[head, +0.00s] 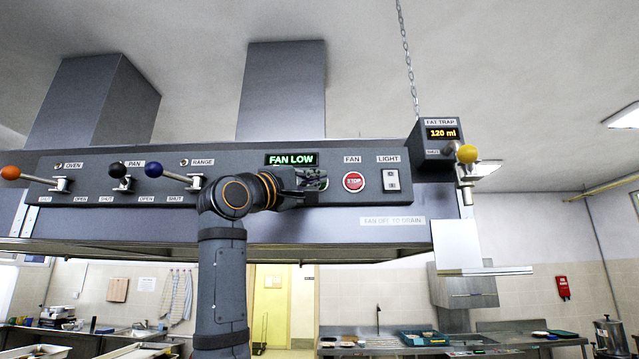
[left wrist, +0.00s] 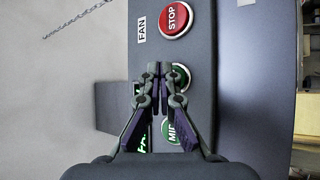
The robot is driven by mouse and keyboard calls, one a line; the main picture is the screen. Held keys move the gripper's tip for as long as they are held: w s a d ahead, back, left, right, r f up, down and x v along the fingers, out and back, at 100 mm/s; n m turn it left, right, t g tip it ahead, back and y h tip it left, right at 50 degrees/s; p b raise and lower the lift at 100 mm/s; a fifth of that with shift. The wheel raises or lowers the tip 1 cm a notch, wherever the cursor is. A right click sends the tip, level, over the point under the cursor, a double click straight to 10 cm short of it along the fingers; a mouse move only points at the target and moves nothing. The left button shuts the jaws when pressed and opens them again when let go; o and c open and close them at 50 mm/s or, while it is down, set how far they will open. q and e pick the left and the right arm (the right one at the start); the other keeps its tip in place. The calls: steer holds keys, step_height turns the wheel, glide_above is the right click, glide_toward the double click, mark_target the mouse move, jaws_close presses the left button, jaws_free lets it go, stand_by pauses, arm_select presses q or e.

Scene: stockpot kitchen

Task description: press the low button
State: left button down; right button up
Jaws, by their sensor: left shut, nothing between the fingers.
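My left gripper (head: 312,181) is at the hood panel, just left of the red STOP button (head: 353,181). In the left wrist view its fingers (left wrist: 167,72) are together, with nothing between them. The tips overlap a green button (left wrist: 183,76) that lies between STOP and the green MID button (left wrist: 173,131). Its label is hidden by the fingers; by its place it looks like the low button. I cannot tell whether the tips touch it. The display (head: 291,160) above reads FAN LOW in green. My right gripper is not in view.
A LIGHT switch (head: 391,180) sits right of STOP. Levers with orange (head: 11,173), black (head: 117,170) and blue (head: 154,170) knobs stick out on the left. A yellow-knobbed lever (head: 467,154) is at the fat trap box (head: 433,151) on the right.

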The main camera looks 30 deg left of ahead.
arm_select(q)
steer(key=shift+s, duration=0.1)
steer(key=s+d, duration=0.1)
steer(key=s+b, duration=0.1)
steer(key=s+d+b, duration=0.1)
steer(key=s, duration=0.1)
steer(key=shift+d, duration=0.3)
steer(key=shift+a, duration=0.1)
stand_by(0.6)
